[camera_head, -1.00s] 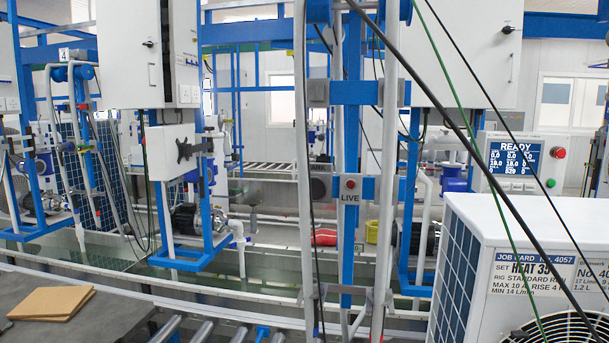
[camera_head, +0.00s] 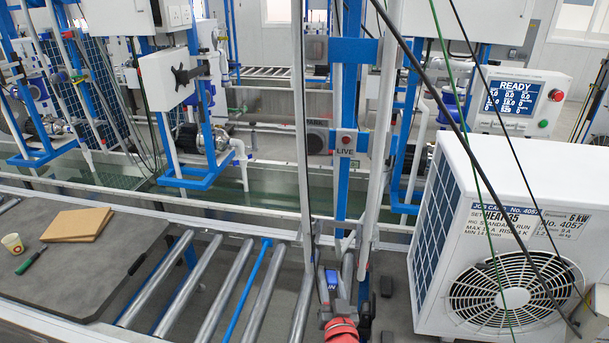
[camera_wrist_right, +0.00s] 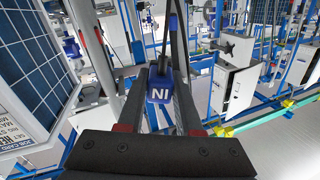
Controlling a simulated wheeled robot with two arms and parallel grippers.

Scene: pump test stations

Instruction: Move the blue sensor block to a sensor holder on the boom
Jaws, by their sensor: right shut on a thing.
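The blue sensor block (camera_wrist_right: 160,88), marked with white letters, sits between the fingers of my right gripper (camera_wrist_right: 158,95) in the right wrist view. The gripper is shut on it, and a dark cable or rod rises behind the block. In the head view my right gripper (camera_head: 334,284) is low in the middle, over the roller conveyor's right end, with a bit of the blue block (camera_head: 331,279) showing. A blue upright frame with a crossbar (camera_head: 353,51) and a grey box (camera_head: 316,49) stands beyond it. I cannot tell which part is the boom's sensor holder. My left gripper is not in view.
A white heat-pump unit (camera_head: 510,190) stands close on the right, with dark and green cables hanging in front. Rollers (camera_head: 212,290) lie left of the gripper. A dark mat (camera_head: 40,270) holds brown boards (camera_head: 77,225), a cup (camera_head: 12,243) and a green-handled tool (camera_head: 31,261).

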